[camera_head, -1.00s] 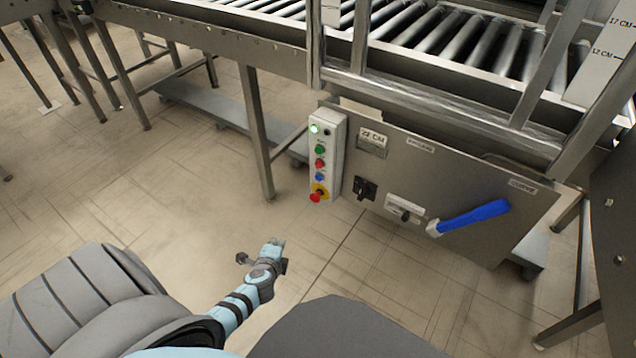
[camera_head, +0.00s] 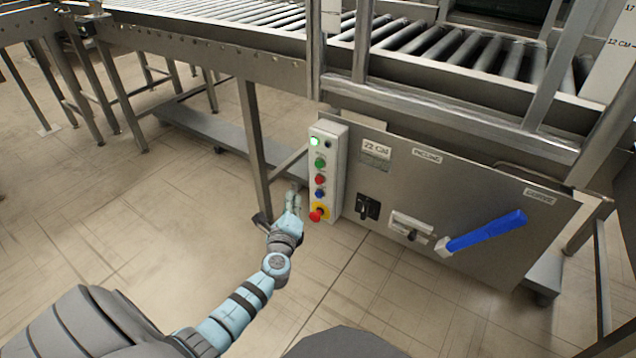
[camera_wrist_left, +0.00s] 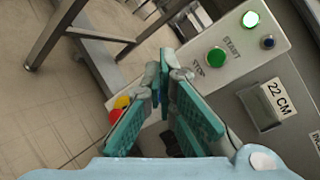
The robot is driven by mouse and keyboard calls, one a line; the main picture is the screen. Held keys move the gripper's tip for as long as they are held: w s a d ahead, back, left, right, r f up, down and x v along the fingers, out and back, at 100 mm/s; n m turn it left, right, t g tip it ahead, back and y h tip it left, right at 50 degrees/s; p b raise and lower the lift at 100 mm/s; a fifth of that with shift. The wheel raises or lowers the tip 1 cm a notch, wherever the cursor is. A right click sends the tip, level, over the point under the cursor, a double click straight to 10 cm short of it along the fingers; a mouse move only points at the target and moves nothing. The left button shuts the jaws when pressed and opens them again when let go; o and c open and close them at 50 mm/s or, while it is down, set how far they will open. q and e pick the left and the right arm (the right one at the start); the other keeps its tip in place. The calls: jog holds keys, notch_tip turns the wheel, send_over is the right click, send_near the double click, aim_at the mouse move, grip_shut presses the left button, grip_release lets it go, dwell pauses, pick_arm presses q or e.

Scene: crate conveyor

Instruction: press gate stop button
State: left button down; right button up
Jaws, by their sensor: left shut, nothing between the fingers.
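The pale button box (camera_head: 334,190) is mounted at the left end of the conveyor's side panel. The red stop button (camera_head: 319,180) sits below the green start button (camera_head: 320,162) and above a blue button (camera_head: 319,194). My left gripper (camera_head: 292,196) is just left of the box's lower half, shut and empty. In the left wrist view, the closed teal fingertips (camera_wrist_left: 166,72) lie in front of the box near the STOP label (camera_wrist_left: 199,77) and hide the red stop button. Contact with it cannot be told. The green button (camera_wrist_left: 216,57) is clear.
A red mushroom button (camera_head: 317,215) on a yellow base is at the bottom of the box, close to my gripper. A lit lamp (camera_head: 314,142) is at its top. A blue lever (camera_head: 487,232) and black switch (camera_head: 367,207) are to the right. A conveyor leg (camera_head: 254,145) stands left.

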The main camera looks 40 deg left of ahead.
aim_at(319, 180)
pick_arm(q)
jog(key=w+b, duration=0.2)
jog(key=w, duration=0.5)
jog(key=shift+b, duration=0.3)
pick_arm(e)
jog(key=shift+t, duration=0.5)
jog(key=shift+w+a+f, duration=0.1)
jog(key=shift+w+a, duration=0.2)
jog(key=shift+w, duration=0.4)
jog(key=shift+w+a+f, duration=0.1)
jog(key=shift+w+a, duration=0.2)
jog(key=shift+w, duration=0.35)
jog(key=shift+w+a+f, duration=0.1)
jog(key=shift+w+a, duration=0.2)
jog(key=shift+w, duration=0.4)
pick_arm(q)
jog(key=shift+s, duration=0.1)
pick_arm(e)
jog(key=shift+d, duration=0.1)
pick_arm(q)
jog(key=shift+w, duration=0.45)
pick_arm(e)
jog(key=shift+f, duration=0.2)
